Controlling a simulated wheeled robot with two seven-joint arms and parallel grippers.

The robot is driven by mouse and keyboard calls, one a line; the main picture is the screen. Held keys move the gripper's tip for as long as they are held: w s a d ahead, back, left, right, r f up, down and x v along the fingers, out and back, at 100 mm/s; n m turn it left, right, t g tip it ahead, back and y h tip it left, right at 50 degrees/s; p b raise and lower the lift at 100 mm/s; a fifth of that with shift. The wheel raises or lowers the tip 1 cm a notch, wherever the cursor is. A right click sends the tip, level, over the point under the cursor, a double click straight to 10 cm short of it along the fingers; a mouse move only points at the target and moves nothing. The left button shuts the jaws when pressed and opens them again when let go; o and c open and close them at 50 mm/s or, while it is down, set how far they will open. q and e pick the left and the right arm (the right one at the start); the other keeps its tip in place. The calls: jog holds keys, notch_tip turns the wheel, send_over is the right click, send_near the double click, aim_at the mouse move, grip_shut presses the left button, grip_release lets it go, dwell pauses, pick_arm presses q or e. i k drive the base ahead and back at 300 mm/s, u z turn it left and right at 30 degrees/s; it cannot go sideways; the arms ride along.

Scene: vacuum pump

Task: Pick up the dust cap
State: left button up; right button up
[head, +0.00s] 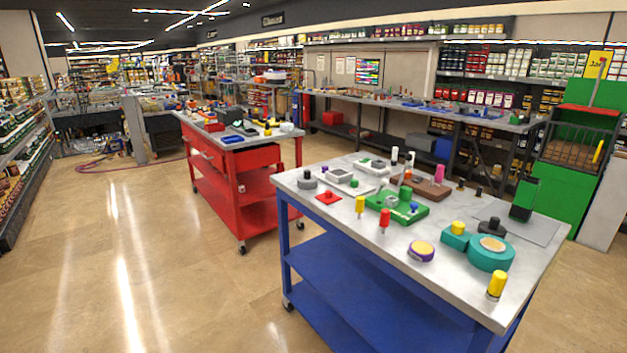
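I cannot tell for sure which small part is the dust cap. On the blue workbench's pale top (350,240) stand small upright pieces: a yellow-topped one (360,205), a red-topped one (384,219) and a yellow one (496,284) near the right front corner. A purple disc with a yellow top (421,250) lies near the front edge. A green block assembly (397,208) sits mid-bench. A teal round body (490,254) with a pale round top lies at the right. Neither gripper shows.
A red cart (240,180) with parts on top stands left of the blue bench, with a floor gap between. A long grey bench (400,103) runs behind. A green machine (575,170) stands at the right. The floor at front left (120,260) is clear.

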aim_at(492, 226)
jog(key=k, duration=1)
jog(key=z, duration=1.75)
jog(key=i, duration=5.8)
jog(key=u, duration=0.55)
